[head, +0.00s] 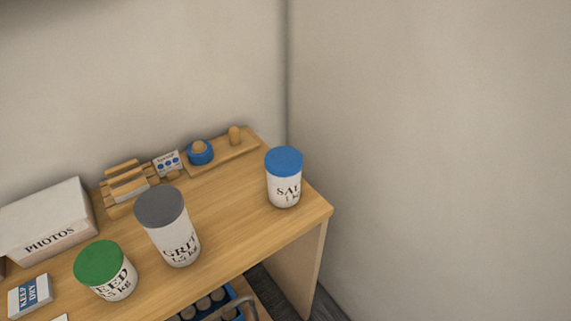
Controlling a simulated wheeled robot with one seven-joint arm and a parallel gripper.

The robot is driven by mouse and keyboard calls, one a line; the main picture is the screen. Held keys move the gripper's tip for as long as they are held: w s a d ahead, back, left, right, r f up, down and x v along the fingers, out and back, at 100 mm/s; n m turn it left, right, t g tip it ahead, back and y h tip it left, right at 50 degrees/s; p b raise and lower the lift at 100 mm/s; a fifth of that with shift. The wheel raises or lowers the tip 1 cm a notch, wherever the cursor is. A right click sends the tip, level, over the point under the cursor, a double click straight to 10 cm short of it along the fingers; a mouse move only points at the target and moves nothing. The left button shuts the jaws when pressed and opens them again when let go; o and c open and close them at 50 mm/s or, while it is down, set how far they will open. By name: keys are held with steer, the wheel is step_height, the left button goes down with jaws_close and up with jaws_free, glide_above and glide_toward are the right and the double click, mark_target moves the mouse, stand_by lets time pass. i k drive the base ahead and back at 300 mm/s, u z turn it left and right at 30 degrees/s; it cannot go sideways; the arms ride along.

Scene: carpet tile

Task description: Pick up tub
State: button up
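Three white tubs with coloured lids stand upright and apart on a wooden table. The tub with the blue lid (285,190), lettered "SAL…", stands near the table's right end. The taller tub with the grey lid (176,242), lettered "GRIT", stands in the middle near the front. The tub with the green lid (116,283), its lettering ending in "EED", stands further left near the front. My gripper is not in view.
A white box lettered "PHOTOS" (47,232) and a small "KEEP DRY" box (31,297) lie left. A wooden rack (118,211) and board (226,155) line the back. Walls close off the back and right. Bare tabletop (232,218) separates the grey-lidded and blue-lidded tubs. A blue crate (238,297) sits below.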

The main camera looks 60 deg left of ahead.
mark_target(162, 211)
steer(key=u, duration=0.35)
steer(key=i, duration=0.3)
steer(key=u, duration=3.15)
